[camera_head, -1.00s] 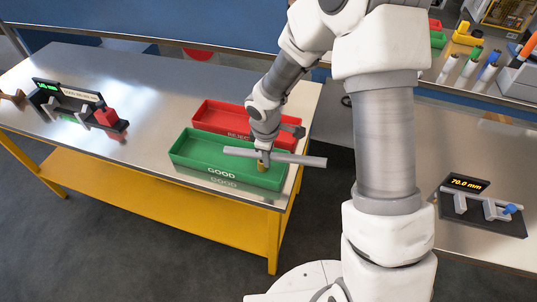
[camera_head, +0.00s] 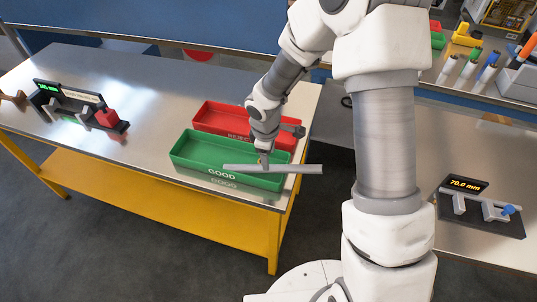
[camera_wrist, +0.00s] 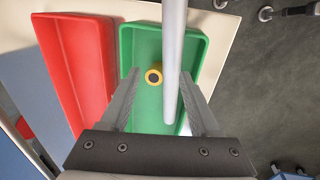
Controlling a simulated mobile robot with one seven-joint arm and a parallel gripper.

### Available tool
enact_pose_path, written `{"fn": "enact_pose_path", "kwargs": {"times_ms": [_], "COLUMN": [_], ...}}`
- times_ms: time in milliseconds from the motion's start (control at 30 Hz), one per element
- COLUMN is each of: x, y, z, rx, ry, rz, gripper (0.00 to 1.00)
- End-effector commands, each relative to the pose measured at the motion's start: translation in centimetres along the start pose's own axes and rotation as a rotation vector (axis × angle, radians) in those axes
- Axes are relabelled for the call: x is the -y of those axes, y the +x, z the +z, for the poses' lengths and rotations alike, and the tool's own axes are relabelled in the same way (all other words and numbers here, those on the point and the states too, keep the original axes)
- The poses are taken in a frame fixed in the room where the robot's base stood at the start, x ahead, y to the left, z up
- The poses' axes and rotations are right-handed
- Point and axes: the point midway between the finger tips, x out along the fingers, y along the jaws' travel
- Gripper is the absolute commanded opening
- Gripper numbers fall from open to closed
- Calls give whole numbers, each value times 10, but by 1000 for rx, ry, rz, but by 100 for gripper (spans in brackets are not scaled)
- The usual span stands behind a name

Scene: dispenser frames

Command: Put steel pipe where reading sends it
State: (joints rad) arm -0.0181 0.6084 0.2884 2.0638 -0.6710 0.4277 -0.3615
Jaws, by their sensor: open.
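The steel pipe (camera_head: 290,169) is a long grey rod lying level across the green GOOD tray (camera_head: 190,157), with its right end sticking out past the tray's right side. In the wrist view the pipe (camera_wrist: 174,60) runs between the spread fingers of my gripper (camera_wrist: 160,112), apart from both. My gripper (camera_head: 264,162) is open just above the pipe. Whether the pipe touches the tray's rim, I cannot tell. A yellow ring-ended piece (camera_wrist: 154,76) stands inside the green tray beside the pipe. A display (camera_head: 468,184) at the right reads 70.0 mm.
The red REJECT tray (camera_head: 205,113) stands directly behind the green tray. A black gauge stand (camera_head: 60,108) with a red block and small green display is at the table's left. The steel table (camera_head: 150,85) is otherwise mostly clear.

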Motion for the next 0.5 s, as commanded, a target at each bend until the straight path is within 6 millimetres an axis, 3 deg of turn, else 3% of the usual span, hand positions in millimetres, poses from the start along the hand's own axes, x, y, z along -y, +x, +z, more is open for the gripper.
{"fn": "enact_pose_path", "kwargs": {"times_ms": [300, 500], "x": [-2, -1], "y": [-74, -108], "z": [0, 0], "rx": [-2, -1], "ry": [2, 2], "rz": [5, 3], "gripper": [63, 63]}}
